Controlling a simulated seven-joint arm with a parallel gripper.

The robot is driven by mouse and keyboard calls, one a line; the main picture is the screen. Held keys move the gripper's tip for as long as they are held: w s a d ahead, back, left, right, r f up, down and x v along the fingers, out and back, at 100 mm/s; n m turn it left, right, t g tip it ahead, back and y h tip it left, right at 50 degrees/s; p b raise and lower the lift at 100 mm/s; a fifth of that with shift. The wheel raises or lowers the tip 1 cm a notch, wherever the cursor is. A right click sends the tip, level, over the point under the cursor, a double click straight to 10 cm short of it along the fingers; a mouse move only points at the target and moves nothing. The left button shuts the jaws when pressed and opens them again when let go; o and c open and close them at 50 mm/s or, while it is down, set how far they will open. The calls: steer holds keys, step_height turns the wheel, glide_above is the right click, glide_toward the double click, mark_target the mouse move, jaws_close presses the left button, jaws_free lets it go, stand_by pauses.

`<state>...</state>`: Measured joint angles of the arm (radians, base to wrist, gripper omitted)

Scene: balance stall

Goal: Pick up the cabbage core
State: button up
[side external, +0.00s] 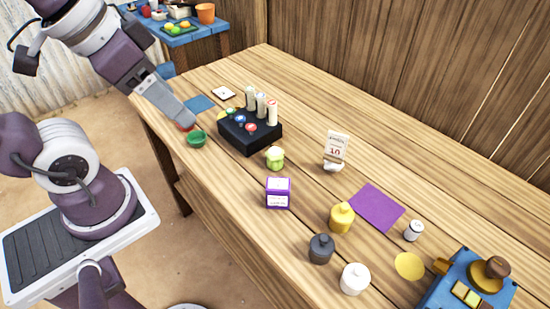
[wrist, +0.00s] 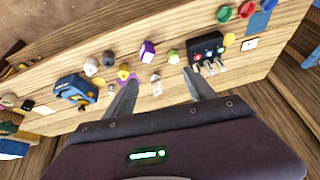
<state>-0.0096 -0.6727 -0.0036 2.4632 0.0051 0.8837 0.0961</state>
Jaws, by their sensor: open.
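The likely cabbage core (side external: 275,157) is a small, pale green, rounded piece on the wooden table, between the black box and the purple box. It also shows in the wrist view (wrist: 173,57), beyond the right fingertip and apart from it. My gripper (side external: 188,120) is raised near the table's far-left end, to the left of the green piece. In the wrist view my gripper (wrist: 160,78) has its two fingers spread wide with nothing held between them.
A black box (side external: 240,138) with upright tubes stands behind the green piece; a purple box (side external: 278,193) is in front. A sign (side external: 336,147) stands to the right. A green bowl (side external: 196,139) is near my gripper. Jars and a blue machine (side external: 440,293) occupy the near end.

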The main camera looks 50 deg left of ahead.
steer(key=w+a+f+m+g, duration=0.1)
steer(key=w+f+m+g, duration=0.1)
steer(key=w+m, duration=0.55)
steer(key=m+g, duration=0.3)
steer(key=m, duration=0.8)
glide_above(274, 150)
step_height(274, 150, down, 21)
steer(key=shift+s+a+r, duration=0.1)
steer(key=shift+s, duration=0.05)
steer(key=shift+m, duration=0.75)
step_height(274, 150, down, 10)
steer(key=shift+r, duration=0.1)
steer(key=shift+c, duration=0.4)
jaws_close()
